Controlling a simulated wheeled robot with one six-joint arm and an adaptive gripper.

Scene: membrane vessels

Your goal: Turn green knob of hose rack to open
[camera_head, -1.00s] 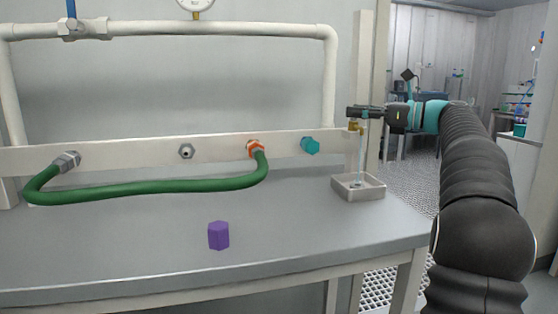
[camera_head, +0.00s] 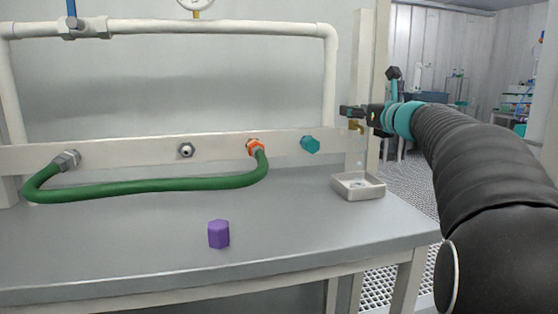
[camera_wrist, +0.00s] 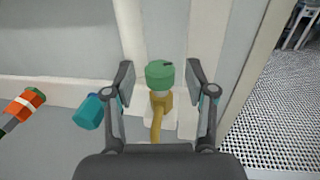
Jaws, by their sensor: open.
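The green knob (camera_wrist: 160,75) sits on top of a brass tap (camera_wrist: 160,112) in the wrist view. My gripper (camera_wrist: 162,84) is open, with one finger on each side of the knob and a gap visible on both sides. In the head view my gripper (camera_head: 350,111) is at the right end of the white rack rail (camera_head: 230,148), just above the brass tap (camera_head: 357,126); the knob is hidden there. A small tray (camera_head: 345,188) stands below the tap, with a small clear bit of water above it and no continuous stream.
A teal hex cap (camera_head: 310,145) is on the rail left of the tap. A green hose (camera_head: 150,187) runs from a grey fitting (camera_head: 67,160) to an orange one (camera_head: 254,146). A purple hex piece (camera_head: 218,234) stands on the bench; the bench around it is clear.

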